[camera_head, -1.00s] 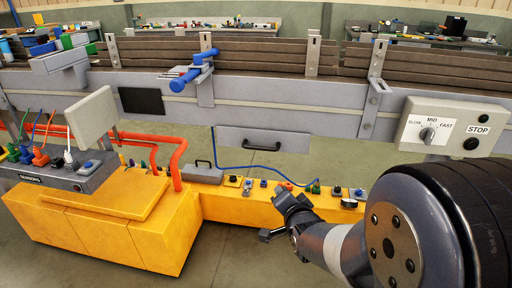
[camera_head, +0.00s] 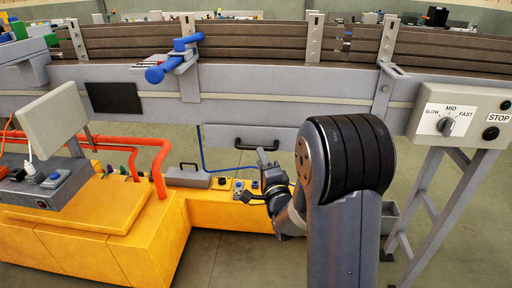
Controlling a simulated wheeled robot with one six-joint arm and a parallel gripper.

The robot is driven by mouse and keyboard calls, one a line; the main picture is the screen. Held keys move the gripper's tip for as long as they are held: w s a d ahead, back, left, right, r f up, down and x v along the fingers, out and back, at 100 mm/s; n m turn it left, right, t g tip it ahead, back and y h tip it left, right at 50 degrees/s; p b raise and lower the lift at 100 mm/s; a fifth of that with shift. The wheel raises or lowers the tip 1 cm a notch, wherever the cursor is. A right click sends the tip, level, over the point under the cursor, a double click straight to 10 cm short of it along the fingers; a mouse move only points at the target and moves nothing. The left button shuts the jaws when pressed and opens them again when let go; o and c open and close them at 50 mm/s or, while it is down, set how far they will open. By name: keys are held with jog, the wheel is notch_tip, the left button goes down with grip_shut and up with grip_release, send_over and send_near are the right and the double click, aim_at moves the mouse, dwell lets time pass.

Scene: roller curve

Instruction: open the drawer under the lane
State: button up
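The drawer (camera_head: 225,138) is a grey front hung under the conveyor lane (camera_head: 250,82), with a black bar handle (camera_head: 257,147) near its middle. It looks shut. My gripper (camera_head: 264,160) is just below the handle in the head view, in front of the drawer. The arm hides the drawer's right end. The fingers are small and dark, and I cannot tell how far apart they are or whether they touch the handle.
A yellow cabinet (camera_head: 90,250) with orange pipes (camera_head: 158,165) stands at the left. A grey control box (camera_head: 460,115) with a speed knob and stop button is at the right. A grey case (camera_head: 188,178) lies left of the gripper.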

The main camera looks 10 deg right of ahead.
aim_at(260, 126)
jog(key=x, duration=0.5)
jog(key=shift+w, duration=0.35)
grip_shut()
dwell(0.3)
